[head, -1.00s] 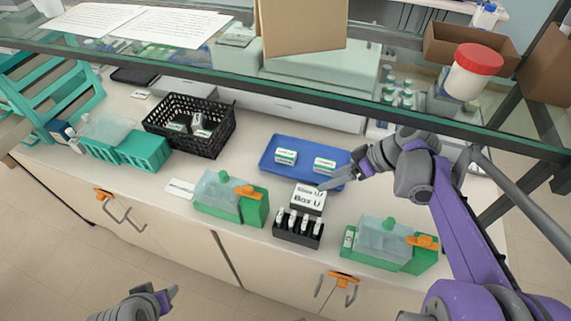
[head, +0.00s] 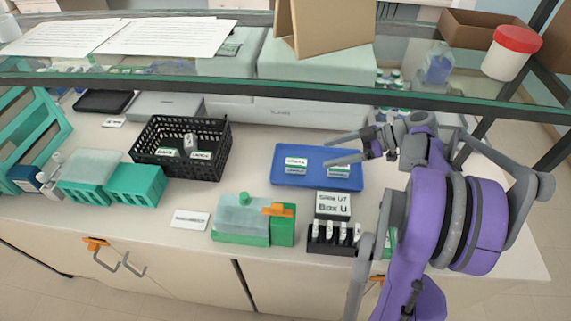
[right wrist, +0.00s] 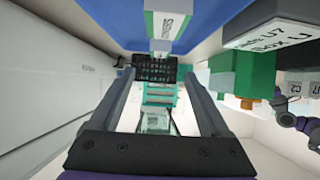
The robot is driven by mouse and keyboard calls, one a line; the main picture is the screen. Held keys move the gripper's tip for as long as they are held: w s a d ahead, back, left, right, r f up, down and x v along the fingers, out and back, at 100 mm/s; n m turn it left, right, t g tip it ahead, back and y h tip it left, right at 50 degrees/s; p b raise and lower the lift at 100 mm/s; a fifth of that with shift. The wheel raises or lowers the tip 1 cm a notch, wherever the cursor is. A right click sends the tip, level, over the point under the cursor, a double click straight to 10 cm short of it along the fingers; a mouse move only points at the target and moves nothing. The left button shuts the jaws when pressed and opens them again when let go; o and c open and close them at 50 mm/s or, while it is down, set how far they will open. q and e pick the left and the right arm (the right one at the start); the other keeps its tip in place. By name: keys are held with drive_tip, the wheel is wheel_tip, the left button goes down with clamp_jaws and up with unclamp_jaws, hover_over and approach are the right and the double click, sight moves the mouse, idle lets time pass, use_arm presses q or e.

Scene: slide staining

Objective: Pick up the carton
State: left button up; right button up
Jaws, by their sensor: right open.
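Two small white-and-green labelled cartons stand on the blue tray (head: 313,182): a left carton (head: 296,166) and a right carton (head: 339,171). My right gripper (head: 326,152) is open and empty, reaching in from the right over the tray, with its fingertips near the right carton. The height gap is hard to judge. In the right wrist view the open fingers (right wrist: 157,72) point towards a carton (right wrist: 167,28) on the blue surface, which is beyond the tips and not between them. My left gripper is out of view.
A glass shelf (head: 230,84) runs above the bench. A white slide box (head: 333,204) and a black rack (head: 333,236) stand in front of the tray. A green staining jar (head: 245,220) is at front left. A black basket (head: 180,150) stands farther left.

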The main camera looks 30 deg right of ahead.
sight(299, 162)
drive_tip(key=x, duration=1)
drive_tip(key=shift+d+f, duration=0.1)
clamp_jaws()
